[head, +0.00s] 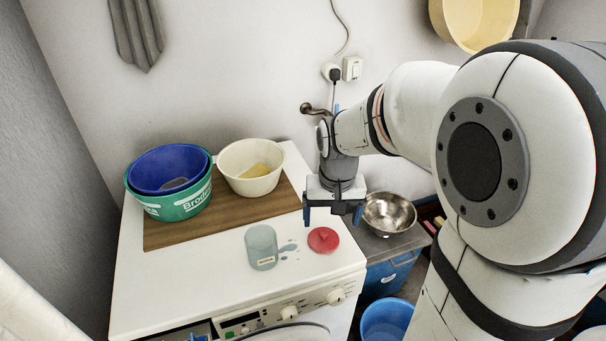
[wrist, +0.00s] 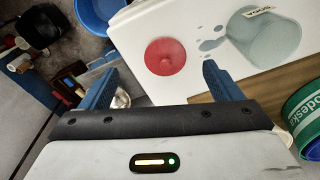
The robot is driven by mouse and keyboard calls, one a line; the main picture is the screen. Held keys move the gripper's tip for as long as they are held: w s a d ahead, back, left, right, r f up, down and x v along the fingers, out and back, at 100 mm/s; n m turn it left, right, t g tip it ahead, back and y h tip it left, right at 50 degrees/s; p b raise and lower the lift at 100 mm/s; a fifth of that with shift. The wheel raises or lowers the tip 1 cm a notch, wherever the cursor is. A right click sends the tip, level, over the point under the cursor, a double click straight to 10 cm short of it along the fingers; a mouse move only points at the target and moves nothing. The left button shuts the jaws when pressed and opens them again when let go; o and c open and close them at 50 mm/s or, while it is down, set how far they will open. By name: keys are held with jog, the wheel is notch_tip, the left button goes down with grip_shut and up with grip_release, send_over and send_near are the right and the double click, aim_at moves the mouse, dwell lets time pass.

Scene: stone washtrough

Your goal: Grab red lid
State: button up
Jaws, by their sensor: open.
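The red lid (head: 323,240) is round with a small knob and lies flat on the white washing machine top, near its right front edge. It also shows in the wrist view (wrist: 165,57), ahead of the fingers and a little below the picture's top edge. My gripper (head: 333,217) is open and empty, with blue fingers, above and slightly behind the lid in the head view. In the wrist view my gripper (wrist: 158,75) has its fingers apart, with the lid lying between their directions and not touched.
A translucent jar (head: 261,248) stands left of the lid, with small wet spots between them. Behind are a wooden board (head: 160,233), a green basin (head: 185,207) holding a blue bowl (head: 170,168), and a cream bowl (head: 251,167). A metal bowl (head: 389,214) stands to the right.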

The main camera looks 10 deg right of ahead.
aim_at(324, 232)
jog(key=shift+o, duration=1.3)
jog(key=shift+m+g, duration=0.3)
jog(key=shift+g, duration=0.1)
jog(key=w+f, duration=0.1)
jog(key=w, duration=0.1)
jog(key=w+f, duration=0.3)
jog(key=shift+w, duration=0.3)
jog(key=f, duration=0.4)
jog(key=f+p, duration=0.1)
jog(key=f, duration=0.3)
jog(key=shift+s, duration=0.2)
jog(key=shift+a, duration=0.1)
jog(key=c, duration=1.1)
